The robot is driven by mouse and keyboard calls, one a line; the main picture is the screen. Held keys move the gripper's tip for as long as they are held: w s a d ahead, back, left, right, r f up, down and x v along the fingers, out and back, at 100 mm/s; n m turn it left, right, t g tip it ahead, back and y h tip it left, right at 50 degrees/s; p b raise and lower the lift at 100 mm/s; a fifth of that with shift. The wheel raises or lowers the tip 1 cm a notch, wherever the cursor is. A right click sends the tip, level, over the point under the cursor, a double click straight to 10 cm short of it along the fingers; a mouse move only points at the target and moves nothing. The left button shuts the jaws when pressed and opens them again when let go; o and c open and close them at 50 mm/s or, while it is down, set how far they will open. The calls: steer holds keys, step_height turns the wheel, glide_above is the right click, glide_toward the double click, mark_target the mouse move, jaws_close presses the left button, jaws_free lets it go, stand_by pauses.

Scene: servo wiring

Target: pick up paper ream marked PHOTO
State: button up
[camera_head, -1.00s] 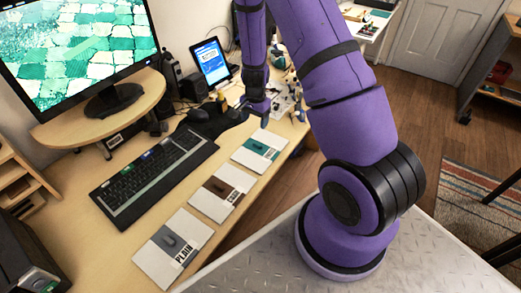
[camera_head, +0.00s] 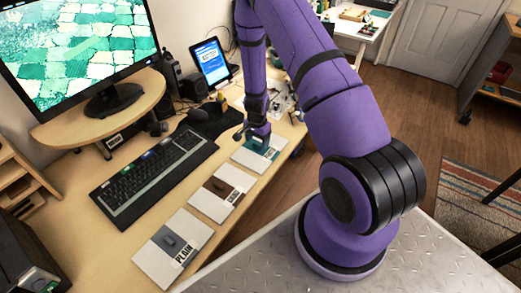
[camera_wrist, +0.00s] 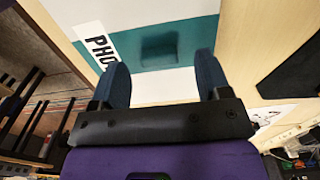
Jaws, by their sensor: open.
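The paper ream marked PHOTO (camera_wrist: 160,88) is white with a teal band and a dark picture on it. Its label reads "PHO" in the wrist view, with the rest hidden by a finger. In the head view the teal-banded ream (camera_head: 249,160) lies flat on the desk, farthest of a row of three. My gripper (camera_wrist: 162,64) is open, with its two blue fingers spread over the ream and nothing held between them. In the head view my gripper (camera_head: 254,141) hangs over the ream's far part and hides some of it. I cannot tell whether the fingertips touch it.
A brown-banded ream (camera_head: 217,195) and a grey-banded ream marked PLAIN (camera_head: 165,251) lie nearer on the desk. A black keyboard (camera_head: 154,174) lies left of the row. A tablet (camera_head: 211,62) and small clutter stand farther back. The desk's edge runs along the right.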

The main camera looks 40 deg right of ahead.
steer(key=shift+f, duration=0.95)
steer(key=c, duration=1.1)
steer(key=shift+o, duration=0.2)
steer(key=shift+r, duration=0.1)
